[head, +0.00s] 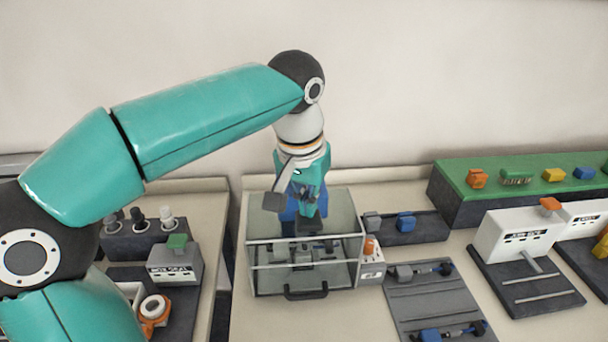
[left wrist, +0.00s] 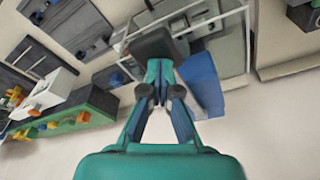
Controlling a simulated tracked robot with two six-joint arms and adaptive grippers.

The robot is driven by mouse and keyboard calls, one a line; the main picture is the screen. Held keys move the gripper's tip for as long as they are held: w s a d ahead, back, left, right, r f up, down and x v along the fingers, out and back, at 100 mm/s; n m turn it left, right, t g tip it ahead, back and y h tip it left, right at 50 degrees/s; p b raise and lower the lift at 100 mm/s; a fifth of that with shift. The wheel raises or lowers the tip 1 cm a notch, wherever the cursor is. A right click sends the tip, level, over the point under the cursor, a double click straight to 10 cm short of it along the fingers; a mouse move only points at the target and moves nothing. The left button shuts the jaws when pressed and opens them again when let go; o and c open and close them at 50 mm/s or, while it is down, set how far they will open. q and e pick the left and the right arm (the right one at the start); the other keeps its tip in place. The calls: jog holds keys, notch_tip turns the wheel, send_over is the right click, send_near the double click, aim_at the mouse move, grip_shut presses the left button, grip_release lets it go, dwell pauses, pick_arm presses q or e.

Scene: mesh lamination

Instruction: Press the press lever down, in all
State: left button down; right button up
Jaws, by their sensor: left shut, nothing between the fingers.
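The press stands inside a clear-walled enclosure (head: 254,262) in the middle of the table. Its blue body (head: 289,209) shows behind my left gripper, and also in the left wrist view (left wrist: 203,80). A dark block that looks like the press lever's grip (head: 308,227) lies just under my fingertips; it also shows in the left wrist view (left wrist: 152,44). My left gripper (head: 307,209) points down, shut and empty. In the left wrist view its fingertips (left wrist: 160,66) meet the dark block's edge; I cannot tell whether they touch. The lever's arm is mostly hidden. My right gripper is not in view.
A small box with an orange button (head: 370,262) stands beside the enclosure's right side. A grey tray with parts (head: 430,300) lies right of it. A green-topped bench (head: 530,172) and white machines (head: 515,235) stand farther right. Another table with devices is at left.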

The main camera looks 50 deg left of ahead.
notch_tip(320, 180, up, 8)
jog(key=p, duration=0.7)
dwell(0.8)
